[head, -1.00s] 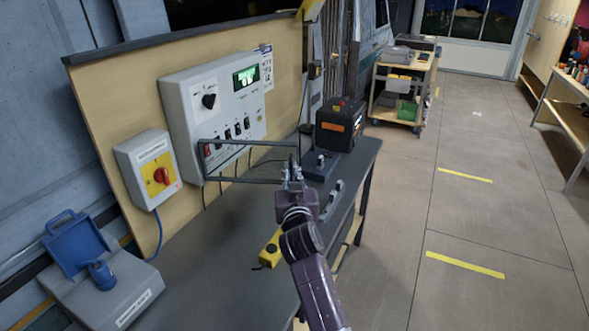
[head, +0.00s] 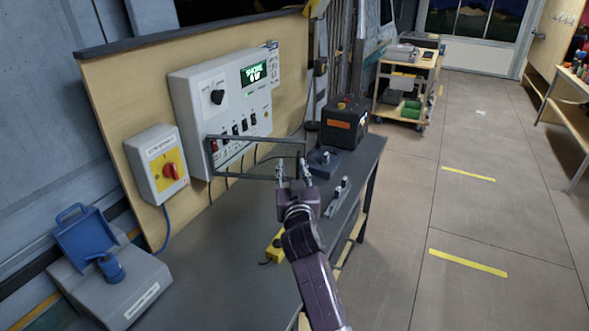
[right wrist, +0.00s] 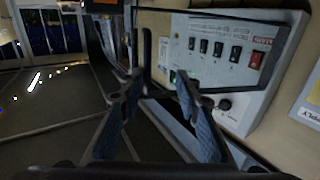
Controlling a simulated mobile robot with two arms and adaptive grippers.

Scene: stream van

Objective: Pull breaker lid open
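The breaker lid (head: 243,137) is a thin dark frame that stands swung out from the grey control panel (head: 190,92), over the bench. It also shows in the right wrist view (right wrist: 147,55), with its free edge between the fingers. My right gripper (head: 294,172) is at the lid's free end, with its two fingers apart. In the right wrist view the gripper (right wrist: 158,92) is open, with a wide gap between the fingertips. Contact with the frame cannot be told. The row of breaker switches (head: 237,128) shows on the panel. My left gripper is not in view.
A dark bench (head: 210,250) runs below the panel. A red-knob switch box (head: 155,163) hangs at left.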

